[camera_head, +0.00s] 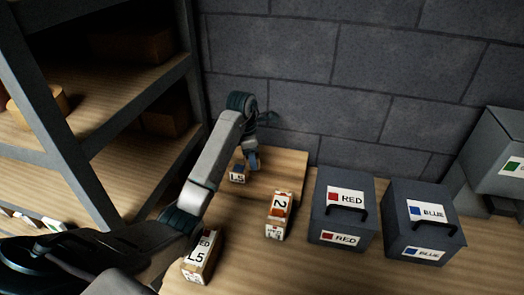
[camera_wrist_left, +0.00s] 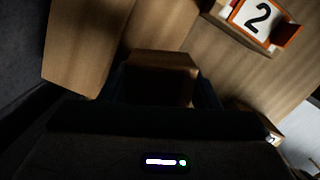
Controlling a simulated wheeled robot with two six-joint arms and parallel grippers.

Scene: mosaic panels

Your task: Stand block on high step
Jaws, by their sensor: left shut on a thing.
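A small block with a white "L5" label (camera_head: 238,174) is at the back, on or just above the raised wooden step (camera_head: 288,163). My left gripper (camera_head: 251,161) reaches down to it from behind and to the right. In the left wrist view the gripper is shut on a plain brown block (camera_wrist_left: 162,75), which appears to be this same one. Whether its underside touches the step is hidden. A wooden surface with an edge (camera_wrist_left: 80,45) lies left of the held block in the wrist view. My right gripper is in neither view.
A "RED L5" block (camera_head: 200,258) stands nearer. Grey RED (camera_head: 343,233) and BLUE (camera_head: 424,232) bins stand right, shelves left, a wall behind.

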